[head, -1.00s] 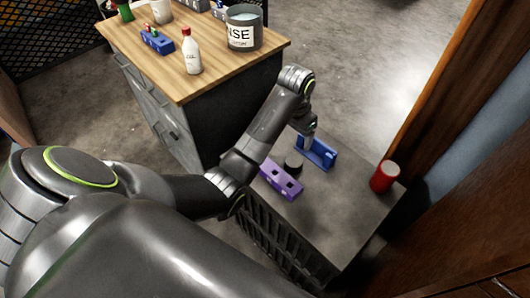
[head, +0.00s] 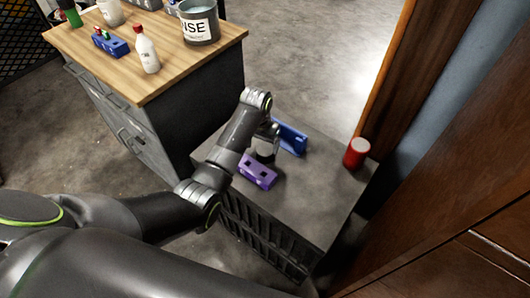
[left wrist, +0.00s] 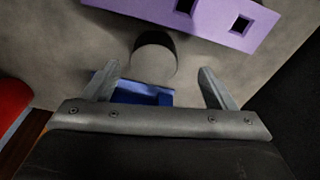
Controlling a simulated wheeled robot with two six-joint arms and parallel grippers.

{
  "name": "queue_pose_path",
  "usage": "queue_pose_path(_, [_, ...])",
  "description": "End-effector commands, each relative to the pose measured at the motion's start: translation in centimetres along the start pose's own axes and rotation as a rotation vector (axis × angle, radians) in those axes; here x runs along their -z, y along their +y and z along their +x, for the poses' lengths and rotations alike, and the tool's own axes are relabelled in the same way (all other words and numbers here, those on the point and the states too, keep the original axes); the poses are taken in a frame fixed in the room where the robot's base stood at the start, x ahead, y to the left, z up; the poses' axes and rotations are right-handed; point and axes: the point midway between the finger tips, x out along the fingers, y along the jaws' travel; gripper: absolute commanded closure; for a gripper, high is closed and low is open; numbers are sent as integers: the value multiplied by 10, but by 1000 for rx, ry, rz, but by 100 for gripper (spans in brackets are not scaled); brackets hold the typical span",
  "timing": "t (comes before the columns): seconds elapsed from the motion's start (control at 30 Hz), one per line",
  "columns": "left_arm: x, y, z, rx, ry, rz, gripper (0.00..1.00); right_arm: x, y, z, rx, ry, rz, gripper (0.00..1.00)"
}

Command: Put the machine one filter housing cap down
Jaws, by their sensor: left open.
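The round dark filter housing cap (left wrist: 154,58) stands on the grey bench top between a blue slotted holder (head: 291,138) and a purple block with square holes (head: 257,171). My left gripper (head: 266,152) is low over the bench at the cap and partly hides it in the head view. In the left wrist view the fingers (left wrist: 158,84) are spread apart with nothing held between them. The cap lies just beyond the fingertips there, with the blue holder (left wrist: 145,93) nearer and the purple block (left wrist: 212,20) farther. My right gripper is not in view.
A red can (head: 356,153) stands at the bench's right end. The grey bench top (head: 310,205) is clear at the front. A wooden-topped cabinet (head: 110,75) with a bucket (head: 198,22), a white bottle (head: 147,52) and a blue rack (head: 110,43) stands to the left.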

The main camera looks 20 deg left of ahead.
Motion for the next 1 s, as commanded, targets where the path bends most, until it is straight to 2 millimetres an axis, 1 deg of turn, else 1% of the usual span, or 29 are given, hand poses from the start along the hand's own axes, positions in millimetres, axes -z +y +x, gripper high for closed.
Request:
queue_pose_path(0.13, [2,3,11,-1,-2,1,21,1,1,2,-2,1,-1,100])
queue_pose_path(0.3, [6,8,33,0,-2,1,21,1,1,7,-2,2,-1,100])
queue_pose_path(0.4, [5,7,46,1,-2,1,21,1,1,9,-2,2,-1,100])
queue_pose_path(0.53, [6,7,52,1,0,1,21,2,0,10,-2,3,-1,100])
queue_pose_path(0.73, [6,7,52,0,1,1,21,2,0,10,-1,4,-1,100])
queue_pose_path(0.77, [6,7,52,0,1,1,22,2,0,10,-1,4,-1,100])
queue_pose_path(1.0, [6,7,52,0,1,1,54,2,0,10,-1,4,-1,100])
